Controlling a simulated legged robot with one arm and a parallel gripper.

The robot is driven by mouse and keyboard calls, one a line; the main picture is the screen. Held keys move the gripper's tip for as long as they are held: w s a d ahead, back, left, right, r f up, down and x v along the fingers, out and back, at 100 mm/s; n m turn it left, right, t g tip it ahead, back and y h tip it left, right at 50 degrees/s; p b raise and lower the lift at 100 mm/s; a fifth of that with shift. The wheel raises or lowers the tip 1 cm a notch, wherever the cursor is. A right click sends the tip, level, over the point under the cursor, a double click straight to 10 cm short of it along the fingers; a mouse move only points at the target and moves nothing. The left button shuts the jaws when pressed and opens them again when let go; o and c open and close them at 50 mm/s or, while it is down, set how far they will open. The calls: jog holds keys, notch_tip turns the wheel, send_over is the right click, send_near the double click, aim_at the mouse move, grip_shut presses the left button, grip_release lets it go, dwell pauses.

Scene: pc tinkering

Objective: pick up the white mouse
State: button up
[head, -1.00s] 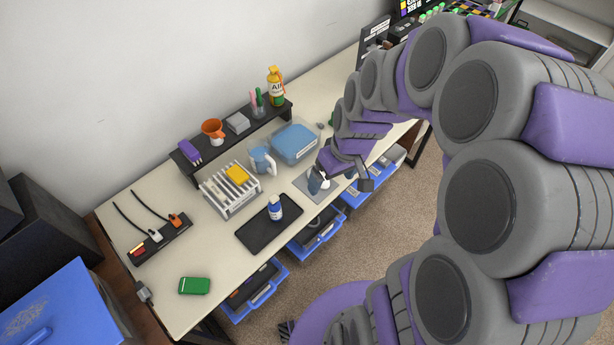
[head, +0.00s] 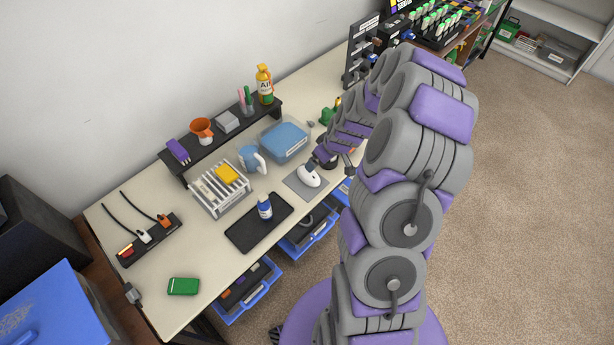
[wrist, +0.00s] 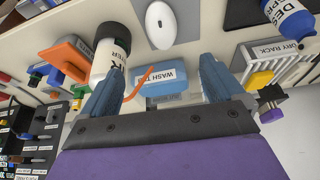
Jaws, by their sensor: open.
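The white mouse (head: 309,177) lies on a grey mouse pad (head: 297,190) near the front edge of the desk. It also shows in the wrist view (wrist: 160,25) at the top centre, beyond my fingertips. My gripper (head: 317,164) is just behind and to the right of the mouse in the head view. In the wrist view my gripper (wrist: 162,72) has its two blue-grey fingers wide apart, with nothing held between them. The mouse lines up roughly with the middle of the gap. The far side of the gripper is hidden in the head view.
A dark tray (head: 259,222) with a bottle (head: 265,207) lies to the left. A dark, white-labelled bottle (wrist: 110,60) is near one finger.

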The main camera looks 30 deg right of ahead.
jog(key=b, duration=0.2)
send_over(311, 174)
jog(key=s+d, duration=0.1)
notch_tip(311, 174, down, 9)
jog(key=shift+s+r, duration=0.15)
jog(key=shift+r, duration=0.05)
jog(key=shift+a+f, duration=0.2)
jog(key=shift+f, duration=0.1)
jog(key=x, duration=0.1)
jog(key=b+x, duration=0.1)
jog(key=x, duration=0.2)
jog(key=shift+s+a+f, duration=0.2)
jog(key=shift+f, duration=0.1)
jog(key=shift+w+f, duration=0.1)
jog(key=shift+f, duration=0.05)
jog(key=shift+d, duration=0.1)
jog(key=shift+c, duration=0.3)
jog(key=c, duration=1.1)
